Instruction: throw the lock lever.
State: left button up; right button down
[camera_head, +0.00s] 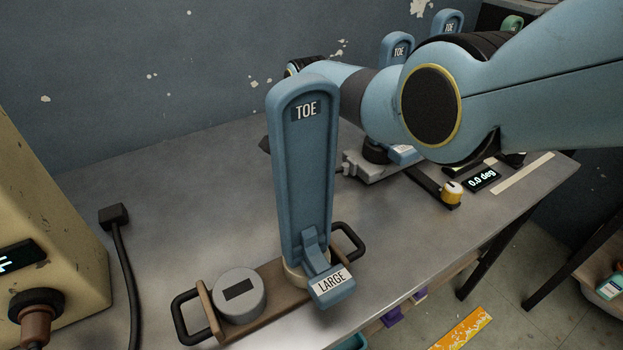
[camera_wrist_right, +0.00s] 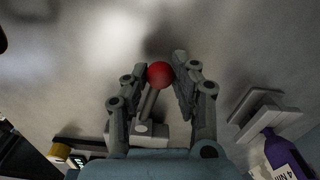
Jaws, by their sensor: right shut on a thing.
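The lock lever shows in the right wrist view as a red ball knob (camera_wrist_right: 160,73) on a slanted grey metal shaft (camera_wrist_right: 149,102), rising from a pale block (camera_wrist_right: 150,131). My right gripper (camera_wrist_right: 161,68) is shut on the lever, with its two fingers on either side of the red knob. My left gripper is not in view.
The blue toe part (camera_head: 305,165), labelled LARGE, stands upright on a brown tray (camera_head: 258,309) near the table's front edge, beside a grey cylinder (camera_head: 239,295). A display (camera_head: 482,180) reads 0.0 deg next to a yellow knob (camera_head: 452,193).

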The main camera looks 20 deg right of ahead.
jog(key=shift+w, duration=0.1)
dwell(0.4)
jog(key=c, duration=1)
grip_release()
notch_tip(320, 180, up, 12)
